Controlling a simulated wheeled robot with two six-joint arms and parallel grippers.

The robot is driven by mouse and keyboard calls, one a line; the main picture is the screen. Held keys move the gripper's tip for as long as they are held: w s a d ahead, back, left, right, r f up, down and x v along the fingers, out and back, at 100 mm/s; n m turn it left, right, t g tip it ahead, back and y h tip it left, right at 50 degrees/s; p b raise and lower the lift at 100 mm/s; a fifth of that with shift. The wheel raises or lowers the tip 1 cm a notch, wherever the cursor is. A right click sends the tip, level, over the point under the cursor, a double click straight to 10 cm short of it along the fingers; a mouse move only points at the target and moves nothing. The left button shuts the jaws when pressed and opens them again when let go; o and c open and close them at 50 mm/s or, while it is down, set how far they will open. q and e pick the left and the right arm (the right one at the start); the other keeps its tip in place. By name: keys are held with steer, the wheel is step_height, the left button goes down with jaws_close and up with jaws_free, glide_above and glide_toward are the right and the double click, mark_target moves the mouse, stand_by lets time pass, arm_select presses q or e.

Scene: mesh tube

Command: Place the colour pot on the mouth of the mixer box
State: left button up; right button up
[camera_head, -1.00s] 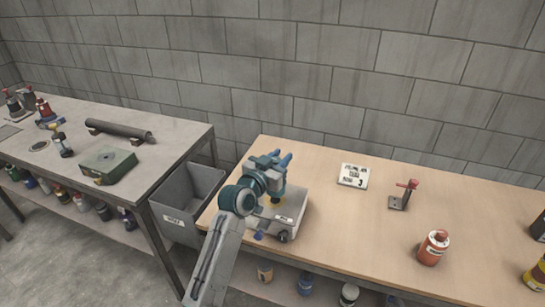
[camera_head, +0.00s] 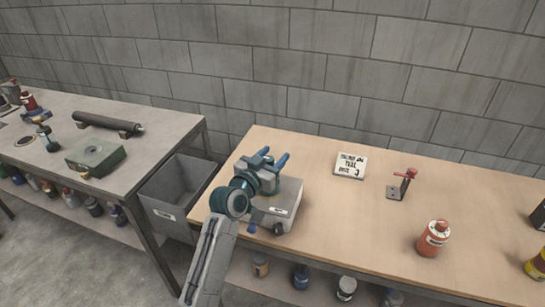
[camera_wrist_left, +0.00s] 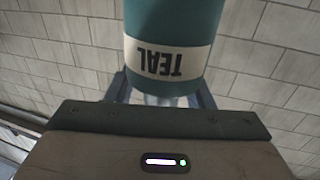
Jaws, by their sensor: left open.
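The mixer box (camera_head: 286,208) is a low pale grey box with a blue knob at the near left corner of the wooden table. My left gripper (camera_head: 273,157) is above it, open, with its two blue fingers apart. A teal pot (camera_wrist_left: 172,25) with a white TEAL label, upside down in the picture, fills the top middle of the left wrist view, with the fingers showing either side of its lower end. In the head view, the gripper and wrist hide most of the pot and the box's mouth, so I cannot tell whether they touch. My right gripper is not in view.
A white card (camera_head: 350,165) reading TEAL, a red-handled clamp (camera_head: 402,184) and a red bottle (camera_head: 432,239) stand to the right on the wooden table. A grey bin (camera_head: 178,190) is in the gap left of it. The table's middle is clear.

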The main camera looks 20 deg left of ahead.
arm_select(q)
steer(key=b+v, duration=0.2)
steer(key=v, duration=1)
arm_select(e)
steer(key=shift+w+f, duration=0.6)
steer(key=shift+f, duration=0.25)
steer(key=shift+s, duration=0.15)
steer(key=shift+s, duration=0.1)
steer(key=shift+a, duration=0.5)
